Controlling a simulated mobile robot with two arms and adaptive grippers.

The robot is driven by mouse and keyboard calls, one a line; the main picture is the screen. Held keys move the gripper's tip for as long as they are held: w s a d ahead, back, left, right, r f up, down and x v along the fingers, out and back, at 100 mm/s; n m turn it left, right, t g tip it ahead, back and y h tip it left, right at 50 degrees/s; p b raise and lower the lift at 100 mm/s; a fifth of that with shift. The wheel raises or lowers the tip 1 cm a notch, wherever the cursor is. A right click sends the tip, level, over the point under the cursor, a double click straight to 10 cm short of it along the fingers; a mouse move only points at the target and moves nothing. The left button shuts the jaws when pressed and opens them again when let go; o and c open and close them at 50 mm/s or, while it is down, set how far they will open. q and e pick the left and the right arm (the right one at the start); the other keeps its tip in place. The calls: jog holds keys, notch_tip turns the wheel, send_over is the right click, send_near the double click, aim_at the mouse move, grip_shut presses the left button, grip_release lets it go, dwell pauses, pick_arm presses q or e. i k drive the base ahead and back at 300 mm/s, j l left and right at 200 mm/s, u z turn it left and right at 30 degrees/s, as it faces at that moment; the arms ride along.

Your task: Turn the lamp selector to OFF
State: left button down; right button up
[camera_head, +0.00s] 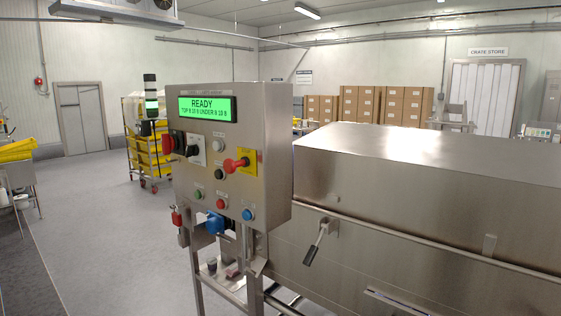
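A steel control box (270,135) stands on legs in the middle of the view. Its front carries a lit green display (206,109) reading READY. Below it are a black switch on a pale plate (193,150), a red handle on a yellow plate (238,163), a small black knob (219,174) and a grey round control (218,145). The labels are too small to read, so I cannot tell which control is the lamp selector or where it points. Neither of my grippers is in view.
Green (198,195), red (221,204) and blue (248,214) buttons sit low on the box. A red control (168,144) is at its left edge. A long steel tunnel housing (430,210) with a black-handled lever (311,252) stands to the right. Open floor (105,225) lies left.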

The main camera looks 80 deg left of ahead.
aim_at(192, 149)
jog(key=k+j+u, duration=0.1)
jog(key=u, duration=2.95)
